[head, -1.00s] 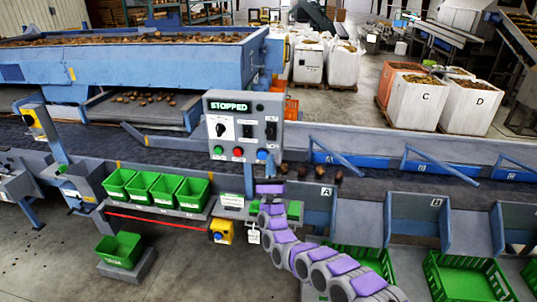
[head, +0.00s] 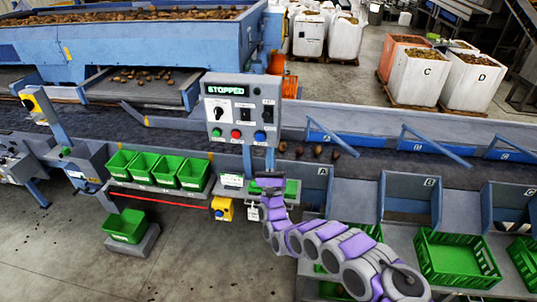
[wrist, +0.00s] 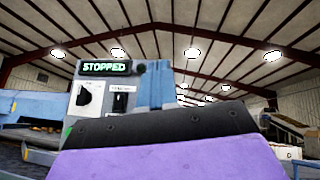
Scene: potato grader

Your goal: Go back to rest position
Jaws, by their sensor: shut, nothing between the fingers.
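My gripper (head: 270,181) is at the end of my grey and purple arm, just below the control panel (head: 241,107) in the head view. It looks shut, with nothing held. The panel's display reads STOPPED, with a dark rotary switch and green, red and blue buttons below. In the wrist view the purple and dark grey gripper body (wrist: 165,150) fills the lower part and hides the panel's lower half. The panel's STOPPED display (wrist: 104,68) shows behind it.
Green bins (head: 193,170) stand on a shelf left of my gripper. Green crates (head: 455,258) sit under chutes at right. The dark conveyor belt (head: 400,163) runs behind, with a few potatoes on it. White big bags (head: 418,78) stand at the back. Open floor lies at lower left.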

